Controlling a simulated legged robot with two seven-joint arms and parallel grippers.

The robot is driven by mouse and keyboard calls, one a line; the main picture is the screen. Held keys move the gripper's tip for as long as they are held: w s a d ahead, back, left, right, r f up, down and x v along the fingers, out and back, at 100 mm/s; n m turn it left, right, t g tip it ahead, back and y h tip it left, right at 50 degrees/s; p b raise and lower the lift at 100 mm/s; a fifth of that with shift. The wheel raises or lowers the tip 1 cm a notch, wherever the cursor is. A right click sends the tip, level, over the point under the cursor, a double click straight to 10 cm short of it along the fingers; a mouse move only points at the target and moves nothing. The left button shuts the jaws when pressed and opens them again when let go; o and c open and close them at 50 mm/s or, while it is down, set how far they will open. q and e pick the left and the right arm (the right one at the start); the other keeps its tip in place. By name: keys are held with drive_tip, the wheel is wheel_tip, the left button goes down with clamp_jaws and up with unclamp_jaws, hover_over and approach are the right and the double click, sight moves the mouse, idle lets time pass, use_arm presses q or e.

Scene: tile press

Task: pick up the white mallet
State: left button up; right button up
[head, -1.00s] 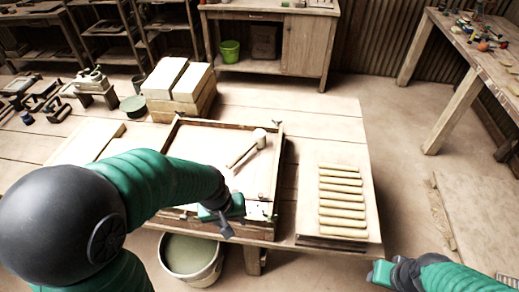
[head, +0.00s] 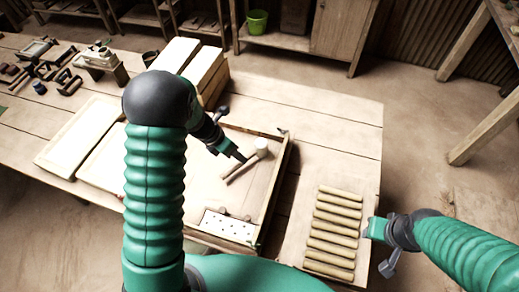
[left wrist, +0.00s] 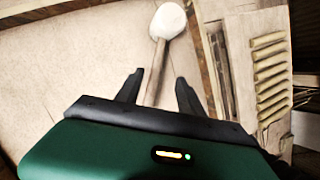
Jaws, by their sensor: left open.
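The white mallet (head: 252,155) lies in the shallow wooden tray (head: 283,172), its pale head at the upper right and its wooden handle slanting down to the left. My left gripper (head: 240,156) is above the tray, close to the handle. In the left wrist view the mallet head (left wrist: 168,21) is beyond the fingers, and the handle runs down between the open, empty fingers of my left gripper (left wrist: 158,84). Whether they touch the handle I cannot tell. My right gripper (head: 372,232) is at the right, beside the table edge; its jaw opening is unclear.
Several wooden rollers (head: 333,230) lie in a row right of the tray. A perforated white plate (head: 228,225) sits at the tray's front. Stacked pale blocks (head: 190,60) stand behind it. Tools (head: 60,75) lie at the far left.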

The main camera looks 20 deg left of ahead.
use_arm(q)
drive_tip(key=shift+s+f, duration=0.15)
drive_tip(key=shift+f, duration=0.2)
drive_tip(key=x, duration=0.3)
drive_tip(key=a+x, duration=0.1)
drive_tip(key=x, duration=0.1)
drive_tip(key=shift+w+d+f, duration=0.1)
drive_tip(key=shift+w+f, duration=0.15)
drive_tip(key=shift+w, duration=0.05)
drive_tip(key=shift+s+d+r, duration=0.1)
drive_tip(key=shift+s+r, duration=0.05)
drive_tip(key=shift+s, duration=0.05)
drive_tip(key=shift+c, duration=0.9)
drive_tip(key=shift+s, duration=0.1)
drive_tip(key=shift+c, duration=1.3)
clamp_jaws()
